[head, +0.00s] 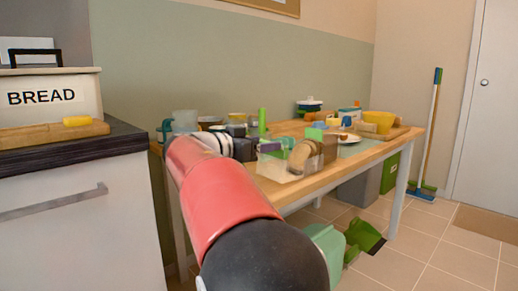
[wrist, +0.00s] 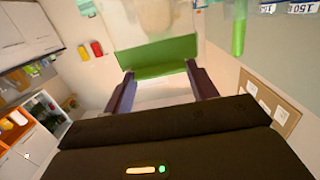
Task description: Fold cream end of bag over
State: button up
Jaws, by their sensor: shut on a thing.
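A clear bag (head: 276,171) with brown bread slices (head: 304,155) in it lies near the front edge of the wooden table. My gripper (head: 278,146) reaches in from the left at the bag's end. In the wrist view, its two dark purple fingers (wrist: 160,78) are shut on the green strip, one at each side. The bread shows blurred beyond the strip. My arm hides part of the table's left side in the head view.
A green cylinder (head: 262,121) stands behind the bag. Cups and jars crowd the back left. A bread box (head: 50,97) stands on the left counter.

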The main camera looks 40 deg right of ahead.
jog(key=shift+a+f+h+b, duration=0.25)
jog(key=shift+f+h+b, duration=0.1)
jog(key=shift+f+h, duration=0.1)
jog(key=o, duration=1.4)
jog(key=shift+a, duration=0.1)
jog(key=a, duration=0.7)
jog(key=shift+s+a, duration=0.3)
jog(key=shift+a, duration=0.05)
